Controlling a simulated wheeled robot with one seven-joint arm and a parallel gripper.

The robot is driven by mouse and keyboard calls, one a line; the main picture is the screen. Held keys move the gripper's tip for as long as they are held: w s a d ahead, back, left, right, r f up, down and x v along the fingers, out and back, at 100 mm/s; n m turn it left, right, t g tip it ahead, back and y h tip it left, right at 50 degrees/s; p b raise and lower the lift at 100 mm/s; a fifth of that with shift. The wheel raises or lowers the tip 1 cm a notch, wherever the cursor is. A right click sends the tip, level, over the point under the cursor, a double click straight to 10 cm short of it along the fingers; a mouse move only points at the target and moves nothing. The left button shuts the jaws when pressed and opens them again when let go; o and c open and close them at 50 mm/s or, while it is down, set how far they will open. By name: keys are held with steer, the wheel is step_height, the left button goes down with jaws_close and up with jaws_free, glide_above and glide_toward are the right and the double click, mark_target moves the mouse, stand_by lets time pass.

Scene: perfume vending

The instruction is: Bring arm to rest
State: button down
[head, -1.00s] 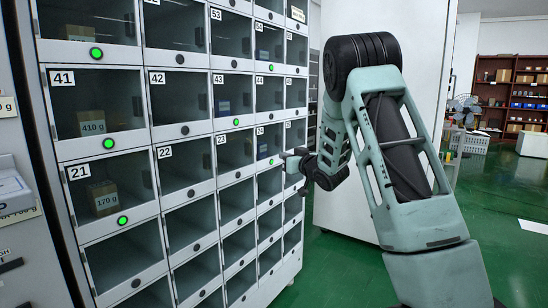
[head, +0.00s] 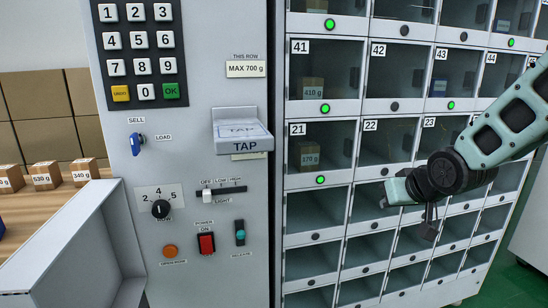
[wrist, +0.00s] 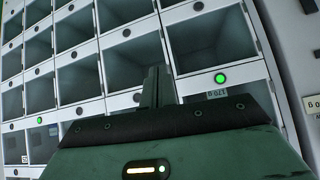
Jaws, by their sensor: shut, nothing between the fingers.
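My arm (head: 505,125) is pale green and enters the head view from the right. It reaches left and down in front of the vending cabinet. Its black wrist joint (head: 452,172) and my gripper (head: 392,190) are in front of the compartments below doors 22 and 23. In the wrist view, the dark fingers (wrist: 155,86) of my gripper are together with nothing between them. They point toward the compartment fronts. I cannot tell the exact gap between the fingers and the cabinet.
The cabinet (head: 365,181) has numbered doors with green lights; boxes marked 410 g (head: 313,91) and 170 g (head: 308,153) sit behind 41 and 21. A control panel (head: 190,60) with keypad and TAP shelf (head: 243,132) is left. Green floor (head: 515,285) shows lower right.

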steer(key=s+a+f+n+g, duration=0.1)
steer(key=s+a+n+g, duration=0.2)
steer(key=s, duration=0.7)
steer(key=s+a+f+n+g, duration=0.1)
steer(key=s+a+g, duration=0.2)
steer(key=s+a, duration=0.5)
steer(key=s+a+f+n+g, duration=0.2)
steer(key=s+g, duration=0.1)
steer(key=s, duration=0.9)
step_height(320, 180, up, 19)
steer(key=s+p, duration=0.1)
steer(key=p, duration=1.7)
steer(key=shift+s+d+h, duration=0.15)
steer(key=shift+s+h, duration=0.05)
steer(key=shift+h, duration=0.2)
steer(key=shift+f, duration=0.1)
